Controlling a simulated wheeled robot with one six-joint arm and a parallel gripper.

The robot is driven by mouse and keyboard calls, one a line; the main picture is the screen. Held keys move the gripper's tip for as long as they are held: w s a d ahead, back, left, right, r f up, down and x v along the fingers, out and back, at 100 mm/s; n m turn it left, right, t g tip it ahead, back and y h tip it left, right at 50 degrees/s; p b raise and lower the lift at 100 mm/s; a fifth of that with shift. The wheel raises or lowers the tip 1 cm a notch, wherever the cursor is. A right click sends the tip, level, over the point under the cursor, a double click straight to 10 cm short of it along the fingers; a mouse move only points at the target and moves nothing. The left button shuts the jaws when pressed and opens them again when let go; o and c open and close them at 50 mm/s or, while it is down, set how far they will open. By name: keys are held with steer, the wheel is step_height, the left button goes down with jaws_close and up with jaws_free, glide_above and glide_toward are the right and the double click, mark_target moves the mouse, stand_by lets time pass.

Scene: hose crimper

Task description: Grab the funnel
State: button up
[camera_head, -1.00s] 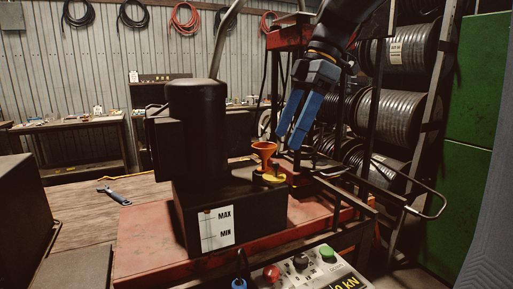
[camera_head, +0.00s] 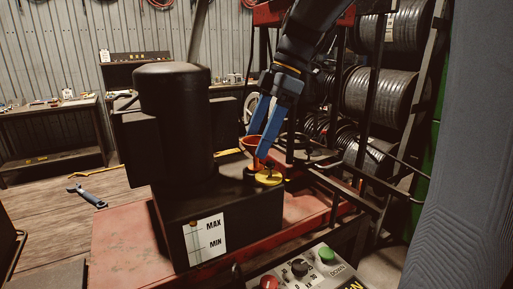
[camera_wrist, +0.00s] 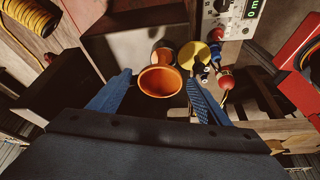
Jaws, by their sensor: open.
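The orange funnel (camera_head: 252,146) stands upright on top of the black tank (camera_head: 229,212), beside a yellow cap (camera_head: 269,179). My gripper (camera_head: 260,148) is open, with its blue fingers pointing down at the funnel. The fingers hide part of the funnel in the head view. No contact can be made out. The yellow cap also shows in the wrist view (camera_wrist: 194,56), beyond the funnel.
A tall black cylinder (camera_head: 174,120) stands on the tank, left of the funnel. A control panel (camera_head: 310,268) with red, black and green buttons is in front. A rack of hose reels (camera_head: 384,95) stands behind at right. A blue wrench (camera_head: 87,196) lies on the wooden surface at left.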

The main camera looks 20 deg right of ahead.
steer(key=shift+x, duration=0.85)
steer(key=shift+c, duration=0.3)
steer(key=c, duration=1.1)
steer(key=shift+o, duration=0.2)
steer(key=shift+r, duration=0.1)
